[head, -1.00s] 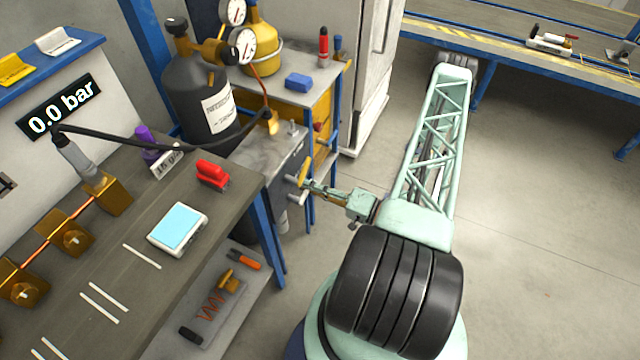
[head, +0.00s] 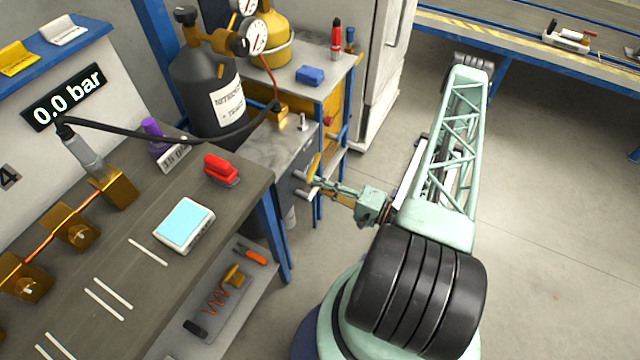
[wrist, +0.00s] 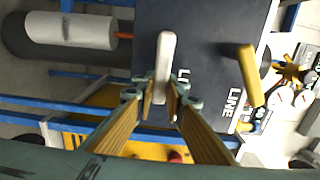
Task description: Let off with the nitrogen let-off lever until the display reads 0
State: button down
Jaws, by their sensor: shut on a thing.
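The display (head: 67,97) at the left of the head view reads 0.0 bar. In the wrist view a white lever (wrist: 165,60) stands out from a dark panel (wrist: 208,45) bearing white lettering, partly readable as "LINE". My gripper (wrist: 160,98) is shut on the white lever's near end, one finger on each side. A yellow lever (wrist: 250,75) is to its right, apart from the fingers. In the head view my gripper (head: 317,183) is at the side of the grey box beside the bench; the lever in it is small there. Which lever is named nitrogen let-off is unreadable.
A black nitrogen bottle (head: 212,95) with gauges stands behind the box. A black hose (head: 185,147) runs across the bench to a grey fitting. A red-handled item (head: 220,169) and a blue-screened device (head: 184,226) lie on the bench. Floor to the right is clear.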

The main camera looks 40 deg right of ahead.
jog(key=c, duration=2.6)
grip_release()
jog(key=shift+s, duration=0.15)
jog(key=v, duration=1.1)
jog(key=shift+s, duration=0.35)
jog(key=shift+d, duration=0.15)
